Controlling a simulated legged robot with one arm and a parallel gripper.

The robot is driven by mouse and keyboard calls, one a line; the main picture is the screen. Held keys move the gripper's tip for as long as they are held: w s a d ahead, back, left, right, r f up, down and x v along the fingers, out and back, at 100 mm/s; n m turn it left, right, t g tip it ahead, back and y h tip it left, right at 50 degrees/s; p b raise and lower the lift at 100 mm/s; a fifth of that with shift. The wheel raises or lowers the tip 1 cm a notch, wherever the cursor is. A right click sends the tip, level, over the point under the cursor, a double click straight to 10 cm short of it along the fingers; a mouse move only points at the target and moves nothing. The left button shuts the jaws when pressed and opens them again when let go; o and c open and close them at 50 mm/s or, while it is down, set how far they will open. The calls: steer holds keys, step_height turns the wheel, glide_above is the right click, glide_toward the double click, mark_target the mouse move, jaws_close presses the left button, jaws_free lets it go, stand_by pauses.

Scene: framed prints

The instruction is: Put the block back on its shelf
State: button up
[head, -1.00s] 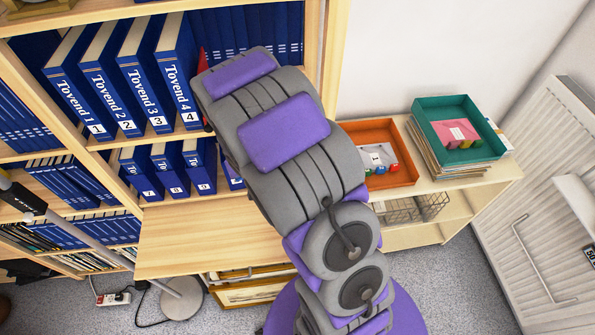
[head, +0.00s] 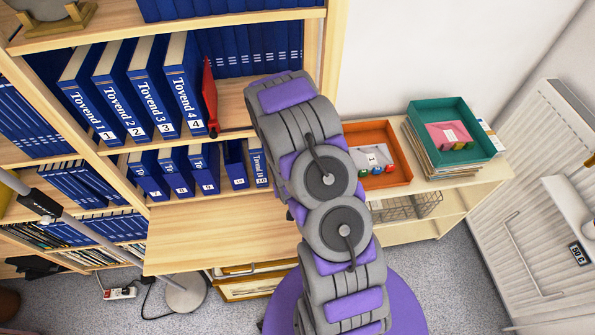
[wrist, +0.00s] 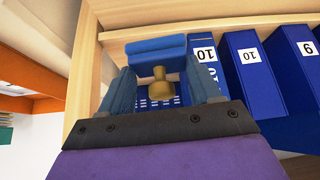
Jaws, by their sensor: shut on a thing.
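In the wrist view, my gripper (wrist: 160,70) has its two blue fingers on either side of a blue block (wrist: 158,48) with a brass-coloured knob (wrist: 162,86) below it. It is shut on this piece; the exact contact is partly hidden. Just beyond it is the wooden edge of the bookcase (wrist: 84,60), with blue volumes close on the right. In the head view, my arm hides the gripper and the block. The bookcase shelf (head: 236,116) has a bare stretch right of volume 4 and a red bookend (head: 210,95).
Below are a row of smaller blue volumes (head: 205,168) and a wooden desk surface (head: 215,238). On the right, an orange tray (head: 380,133) and a teal tray (head: 484,115) sit on a low unit. A lamp pole (head: 95,235) stands at left.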

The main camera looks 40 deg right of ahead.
steer(key=s+d+f+m+p, duration=0.1)
steer(key=s+d+f+p, duration=0.1)
steer(key=s+d+f, duration=0.3)
steer(key=w+b, duration=0.1)
steer(key=b, duration=0.2)
steer(key=w+b, duration=0.1)
steer(key=b, duration=0.3)
steer(key=w+r+b, duration=0.1)
steer(key=b, duration=0.2)
steer(key=shift+w+d+h, duration=0.2)
steer(key=shift+d+h, duration=0.1)
steer(key=shift+d, duration=0.1)
steer(key=b, duration=0.2)
steer(key=shift+d+r+b, duration=0.1)
steer(key=shift+b, duration=0.3)
steer(key=w+d, duration=0.1)
steer(key=w, duration=0.2)
steer(key=w+d+b, duration=0.1)
steer(key=w+d, duration=0.1)
steer(key=w, duration=0.1)
steer(key=w+d, duration=0.1)
steer(key=w, duration=0.2)
steer(key=shift+w+d+f, duration=0.25)
steer(key=shift+w+f, duration=0.05)
steer(key=shift+f, duration=0.1)
steer(key=shift+w+f+b, duration=0.1)
steer(key=shift+f+b, duration=0.65)
steer(key=shift+f, duration=1)
steer(key=shift+r, duration=0.1)
